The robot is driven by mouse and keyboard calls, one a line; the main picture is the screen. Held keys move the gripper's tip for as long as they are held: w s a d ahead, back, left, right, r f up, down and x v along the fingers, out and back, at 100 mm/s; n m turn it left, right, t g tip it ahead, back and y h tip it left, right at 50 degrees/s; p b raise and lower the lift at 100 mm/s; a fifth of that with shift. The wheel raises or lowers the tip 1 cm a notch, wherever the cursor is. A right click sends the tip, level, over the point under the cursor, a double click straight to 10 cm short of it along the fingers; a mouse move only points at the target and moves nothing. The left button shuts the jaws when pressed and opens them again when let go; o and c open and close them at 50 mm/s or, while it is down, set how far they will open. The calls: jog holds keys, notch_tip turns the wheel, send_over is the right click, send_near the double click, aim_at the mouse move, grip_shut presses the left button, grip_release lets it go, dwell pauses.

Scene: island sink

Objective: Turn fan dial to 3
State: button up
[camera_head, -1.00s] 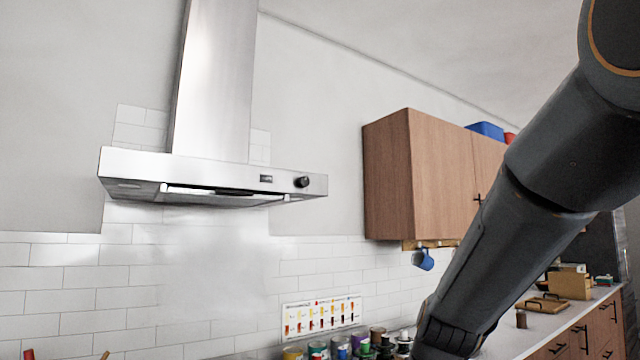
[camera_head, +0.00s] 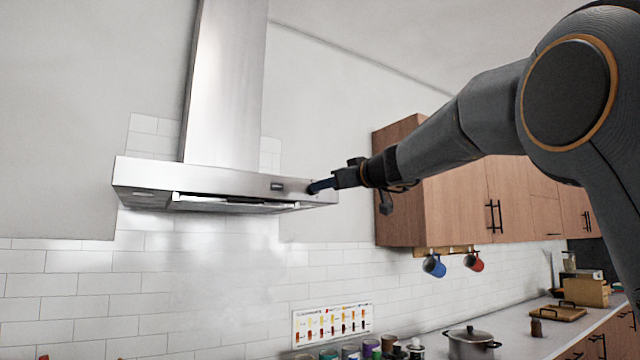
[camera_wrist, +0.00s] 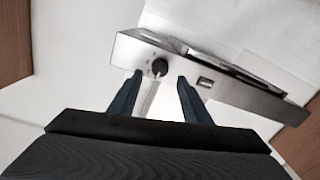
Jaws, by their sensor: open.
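The range hood (camera_head: 222,184) is brushed metal and hangs on the wall at the left of the head view. Its fan dial (camera_wrist: 159,67) is a black round knob on the front face, beside a small display (camera_wrist: 205,83) in the wrist view. My gripper (camera_wrist: 158,77) is open, its two dark blue fingers pointing at the hood with the dial between their tips in the picture. I cannot tell whether the fingers touch the dial. In the head view my gripper (camera_head: 312,188) covers the dial at the hood's right end.
Wooden wall cabinets (camera_head: 400,180) stand right of the hood, behind my arm, with a blue mug (camera_head: 434,266) and a red mug (camera_head: 474,262) hanging below. A pot (camera_head: 470,342) and several jars stand on the counter below.

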jog(key=shift+p+x, duration=1.25)
jog(key=shift+x, duration=1.05)
jog(key=c, duration=1)
